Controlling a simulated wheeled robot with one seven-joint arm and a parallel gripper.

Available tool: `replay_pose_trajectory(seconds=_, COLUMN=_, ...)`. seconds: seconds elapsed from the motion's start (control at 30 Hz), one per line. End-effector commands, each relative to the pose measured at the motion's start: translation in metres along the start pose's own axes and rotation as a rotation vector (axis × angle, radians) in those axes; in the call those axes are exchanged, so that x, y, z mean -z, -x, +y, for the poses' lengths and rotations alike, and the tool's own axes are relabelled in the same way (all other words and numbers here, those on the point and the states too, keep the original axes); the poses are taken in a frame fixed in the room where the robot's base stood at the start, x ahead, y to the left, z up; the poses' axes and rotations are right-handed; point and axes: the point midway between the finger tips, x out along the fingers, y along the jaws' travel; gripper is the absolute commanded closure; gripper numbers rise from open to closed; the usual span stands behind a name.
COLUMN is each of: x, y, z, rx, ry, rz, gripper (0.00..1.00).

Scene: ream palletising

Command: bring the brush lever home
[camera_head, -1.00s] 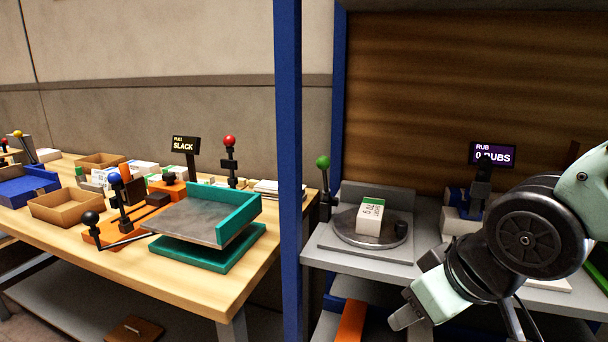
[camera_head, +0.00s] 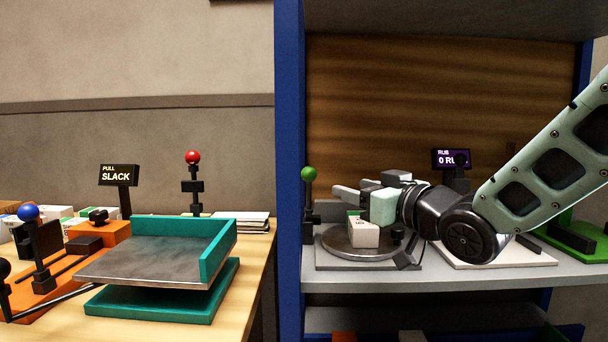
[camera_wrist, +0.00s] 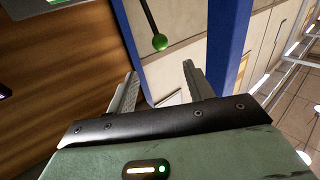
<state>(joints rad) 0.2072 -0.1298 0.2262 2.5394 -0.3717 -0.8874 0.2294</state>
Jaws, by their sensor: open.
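A lever with a green knob (camera_head: 309,174) stands upright at the left end of the grey shelf, beside the blue post. No label marks which lever is the brush lever. My gripper (camera_wrist: 160,72) is open and empty, its fingers pointing left towards the green-knobbed lever and apart from it. In the wrist view the green knob (camera_wrist: 160,42) and its dark rod show beyond the fingertips, between the two fingers in the picture. A white ream with a green patch (camera_head: 363,232) sits on the round grey turntable (camera_head: 340,250), below my gripper.
The blue post (camera_head: 289,150) divides the shelf from the wooden table (camera_head: 252,285). A teal tray (camera_head: 216,248), a red-knobbed lever (camera_head: 192,157), a blue-knobbed lever (camera_head: 28,212) and a SLACK sign (camera_head: 118,176) are on the table.

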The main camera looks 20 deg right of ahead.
Motion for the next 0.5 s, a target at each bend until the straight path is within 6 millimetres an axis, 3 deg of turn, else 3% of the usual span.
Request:
replay_pose_trajectory(seconds=0.1, x=0.004, y=-0.014, z=0.000, rx=-0.001, ry=-0.004, rz=-0.006, gripper=0.48)
replay_pose_trajectory(seconds=0.5, x=0.006, y=-0.035, z=0.000, rx=0.006, ry=-0.007, rz=-0.006, gripper=0.48)
